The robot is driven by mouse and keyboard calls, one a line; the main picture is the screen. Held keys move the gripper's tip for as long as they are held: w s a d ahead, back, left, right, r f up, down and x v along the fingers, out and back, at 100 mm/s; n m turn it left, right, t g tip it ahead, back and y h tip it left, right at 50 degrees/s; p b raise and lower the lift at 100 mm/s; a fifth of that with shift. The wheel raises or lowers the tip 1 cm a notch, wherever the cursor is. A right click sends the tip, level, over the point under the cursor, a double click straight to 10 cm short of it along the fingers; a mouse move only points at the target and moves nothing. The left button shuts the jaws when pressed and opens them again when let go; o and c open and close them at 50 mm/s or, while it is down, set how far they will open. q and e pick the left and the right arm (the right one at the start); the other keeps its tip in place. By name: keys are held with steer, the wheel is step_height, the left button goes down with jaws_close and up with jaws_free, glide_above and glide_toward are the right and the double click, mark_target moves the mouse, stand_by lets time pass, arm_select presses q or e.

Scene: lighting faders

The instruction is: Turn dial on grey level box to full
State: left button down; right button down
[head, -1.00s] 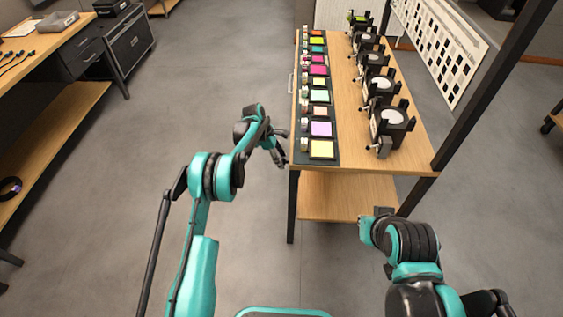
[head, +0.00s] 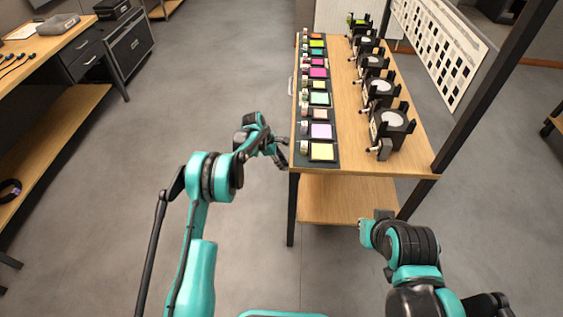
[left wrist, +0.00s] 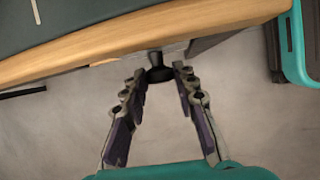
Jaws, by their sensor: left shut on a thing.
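In the left wrist view a black dial (left wrist: 158,68) sticks out from under the wooden table edge. A small grey patch (left wrist: 176,47) behind it looks like the grey level box, mostly hidden under the table top. My left gripper (left wrist: 160,74) has its two fingers around the dial and is shut on it. In the head view my left gripper (head: 284,152) is at the near left corner of the table, and the dial and box cannot be made out there. The dial's setting cannot be read. My right gripper cannot be made out; only its arm shows at lower right.
The wooden table (head: 375,163) carries a dark mat (head: 322,166) with several coloured squares and small knobs. Several black fixtures with round pale discs (head: 393,119) stand on its right side. A workbench (head: 48,92) is at far left. The floor between is clear.

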arm_select(q)
steer(key=shift+s+f+m+t+h, duration=0.1)
steer(key=shift+s+m+t, duration=0.15)
steer(key=shift+t, duration=1.05)
steer(key=shift+s+f+m+t+h, duration=0.1)
steer(key=shift+m+t, duration=0.25)
steer(key=shift+t, duration=0.95)
steer(key=shift+s+f+m+t+h, duration=0.1)
steer(key=shift+s+m+t, duration=0.15)
steer(key=shift+t, duration=1.05)
steer(key=c, duration=1.2)
jaws_free()
steer(key=v, duration=1.2)
steer(key=shift+f, duration=0.1)
